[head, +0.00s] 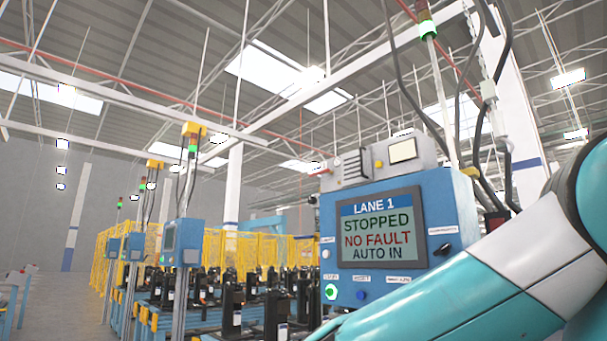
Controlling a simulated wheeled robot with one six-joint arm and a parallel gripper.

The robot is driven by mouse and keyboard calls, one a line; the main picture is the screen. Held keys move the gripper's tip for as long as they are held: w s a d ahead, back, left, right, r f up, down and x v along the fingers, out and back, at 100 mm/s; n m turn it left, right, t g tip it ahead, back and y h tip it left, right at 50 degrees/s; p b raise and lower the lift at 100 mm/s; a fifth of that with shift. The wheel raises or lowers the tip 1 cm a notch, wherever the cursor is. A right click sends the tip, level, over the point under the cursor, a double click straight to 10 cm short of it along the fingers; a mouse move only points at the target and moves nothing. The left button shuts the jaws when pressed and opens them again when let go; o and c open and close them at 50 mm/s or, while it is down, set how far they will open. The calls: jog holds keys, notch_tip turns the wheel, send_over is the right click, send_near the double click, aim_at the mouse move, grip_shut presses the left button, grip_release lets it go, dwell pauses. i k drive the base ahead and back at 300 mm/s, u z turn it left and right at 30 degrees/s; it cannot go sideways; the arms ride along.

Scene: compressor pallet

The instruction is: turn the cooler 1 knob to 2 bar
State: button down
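No knob marked cooler 1 and no bar scale can be made out in the head view. A blue control cabinet (465,210) has a screen (380,232) reading "LANE 1, STOPPED, NO FAULT, AUTO IN". A small black knob or switch (441,249) sits to the right of the screen; its label is too small to read. A lit green button (330,292) and a blue button (361,295) are below the screen. My gripper is not in view; my teal and white arm crosses the lower right and hides what is behind it.
More blue cabinets on posts (183,243) stand to the left. Yellow fencing (255,248) and rows of black units (232,303) on blue stands are behind. A stack light (426,22) and cables rise above the cabinet. Open floor (62,300) shows at far left.

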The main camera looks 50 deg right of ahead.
aim_at(312, 200)
jog(key=u, duration=0.2)
jog(key=i, duration=1.05)
jog(key=z, duration=2.3)
